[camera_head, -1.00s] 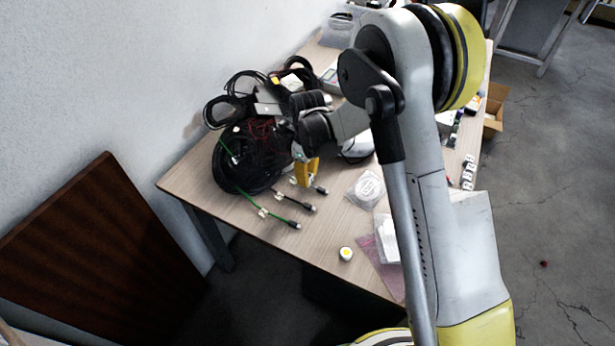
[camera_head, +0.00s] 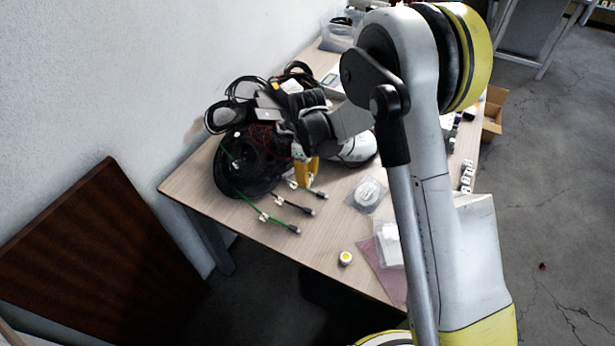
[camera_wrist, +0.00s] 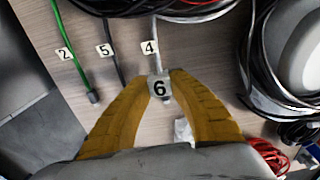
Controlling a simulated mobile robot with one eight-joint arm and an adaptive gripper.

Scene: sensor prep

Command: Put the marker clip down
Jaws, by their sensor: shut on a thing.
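The marker clip (camera_wrist: 160,88), a small white tag reading 6, sits between the fingertips of my yellow gripper (camera_wrist: 160,76). The gripper is shut on it. In the head view my gripper (camera_head: 306,172) is low over the table by the cable ends, and the clip cannot be made out there. In the wrist view, the grey cable's end lies behind or under the held clip; whether they touch I cannot tell. Clip 4 (camera_wrist: 149,47) is on the grey cable, clip 5 (camera_wrist: 105,50) on a black cable, and clip 2 (camera_wrist: 65,54) on a green cable.
A coil of black cable (camera_head: 240,180) lies left of my gripper on the wooden table (camera_head: 330,225). A clear bag (camera_head: 368,192), a yellow-and-white round item (camera_head: 345,258) and a pink bag (camera_head: 385,268) lie to the right. Red wire (camera_wrist: 268,152) shows in the wrist view.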

